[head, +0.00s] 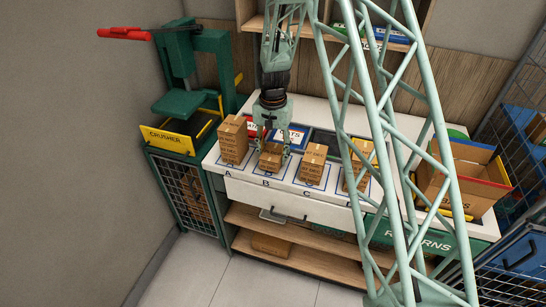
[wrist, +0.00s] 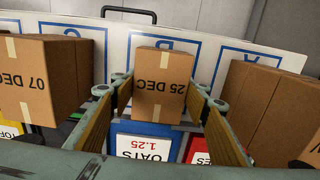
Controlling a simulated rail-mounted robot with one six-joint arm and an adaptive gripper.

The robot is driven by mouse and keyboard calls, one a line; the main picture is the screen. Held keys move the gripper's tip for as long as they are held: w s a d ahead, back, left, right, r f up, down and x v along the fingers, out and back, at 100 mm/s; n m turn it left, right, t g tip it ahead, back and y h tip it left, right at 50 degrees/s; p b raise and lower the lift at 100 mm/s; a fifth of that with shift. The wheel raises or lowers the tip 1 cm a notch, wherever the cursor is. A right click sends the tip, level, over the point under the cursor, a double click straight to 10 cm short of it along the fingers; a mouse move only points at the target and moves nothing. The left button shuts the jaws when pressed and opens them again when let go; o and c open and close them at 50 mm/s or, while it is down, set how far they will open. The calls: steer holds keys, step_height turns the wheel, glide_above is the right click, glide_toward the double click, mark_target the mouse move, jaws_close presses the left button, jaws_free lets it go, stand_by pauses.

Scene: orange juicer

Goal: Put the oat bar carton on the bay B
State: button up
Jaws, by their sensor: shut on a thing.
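My gripper (head: 272,147) is shut on a brown carton (wrist: 161,70) marked "25 DEC". In the wrist view the carton sits between both fingers, with pale tape down its face. In the head view my gripper is low over bay B (head: 265,183), second from the left on the white counter, with brown carton faces (head: 269,161) below the fingers. Bay B's blue outline and letter (wrist: 165,42) show behind the carton in the wrist view. I cannot tell whether the held carton touches the counter or another carton. An "OATS 1.25" sign (wrist: 146,148) stands behind bay B.
Carton stacks stand close on both sides, at bay A (head: 233,140) and bay C (head: 313,163); another is at bay D (head: 361,160). A green crusher (head: 185,90) is at the left. A large open box (head: 462,175) is at the right.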

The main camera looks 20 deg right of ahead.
mark_target(273, 152)
steer(key=shift+f, duration=0.55)
steer(key=shift+f, duration=0.15)
steer(key=o, duration=1)
steer(key=shift+c, duration=0.2)
step_height(273, 152, up, 10)
steer(key=shift+r, duration=1.2)
steer(key=shift+r, duration=0.1)
